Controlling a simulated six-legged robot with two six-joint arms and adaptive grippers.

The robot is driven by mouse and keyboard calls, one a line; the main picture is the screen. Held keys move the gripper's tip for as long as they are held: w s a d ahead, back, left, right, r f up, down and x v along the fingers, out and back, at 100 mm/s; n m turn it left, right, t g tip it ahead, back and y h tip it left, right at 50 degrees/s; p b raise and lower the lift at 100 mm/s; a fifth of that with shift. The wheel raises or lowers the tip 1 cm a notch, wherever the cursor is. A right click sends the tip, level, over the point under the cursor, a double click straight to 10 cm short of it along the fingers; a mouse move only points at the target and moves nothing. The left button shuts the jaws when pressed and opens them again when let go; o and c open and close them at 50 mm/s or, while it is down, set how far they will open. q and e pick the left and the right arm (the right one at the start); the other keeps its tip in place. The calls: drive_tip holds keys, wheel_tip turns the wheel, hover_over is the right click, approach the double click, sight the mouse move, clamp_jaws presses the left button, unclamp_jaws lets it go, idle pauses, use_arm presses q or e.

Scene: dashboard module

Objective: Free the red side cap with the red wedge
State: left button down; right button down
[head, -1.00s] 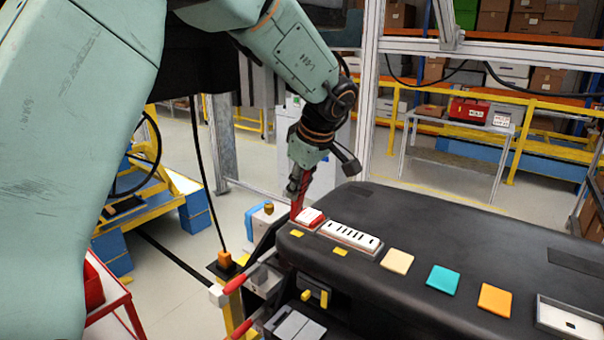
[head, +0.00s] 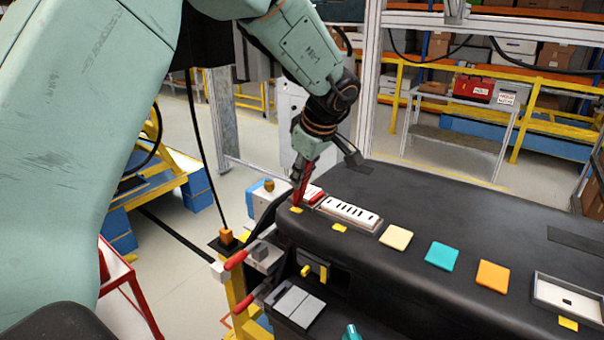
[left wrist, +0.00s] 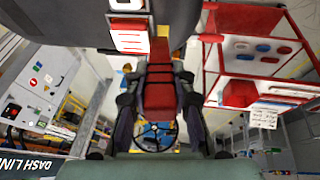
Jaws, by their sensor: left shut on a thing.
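My left gripper (head: 302,172) is shut on the red wedge (head: 299,190), which points down at the left end of the dashboard top. The left wrist view shows the wedge (left wrist: 159,92) between both fingers. The red side cap (head: 314,193), red with a white part, sits at the left end of the white slotted panel (head: 350,213). The wedge is just left of the cap and overlaps its left edge in the head view; I cannot tell whether they touch. The cap also shows in the left wrist view (left wrist: 129,34), above the wedge. My right gripper is out of view.
Cream (head: 397,237), teal (head: 442,255) and orange (head: 493,275) tiles lie on the black dashboard (head: 440,215). A framed white panel (head: 568,297) is at right. Red-handled clamps (head: 237,260) stand off the near left end.

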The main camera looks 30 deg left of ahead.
use_arm(q)
drive_tip(key=shift+s+a, duration=0.1)
drive_tip(key=shift+s, duration=0.2)
drive_tip(key=shift+w+f, duration=0.1)
drive_tip(key=shift+f, duration=0.05)
drive_tip(key=shift+w+f, duration=0.1)
drive_tip(key=shift+w, duration=0.05)
idle(0.3)
drive_tip(key=shift+f, duration=0.3)
drive_tip(key=shift+s+d+f, duration=0.2)
drive_tip(key=shift+s+f, duration=0.15)
drive_tip(key=shift+f, duration=0.1)
idle(0.7)
drive_tip(key=shift+r, duration=0.1)
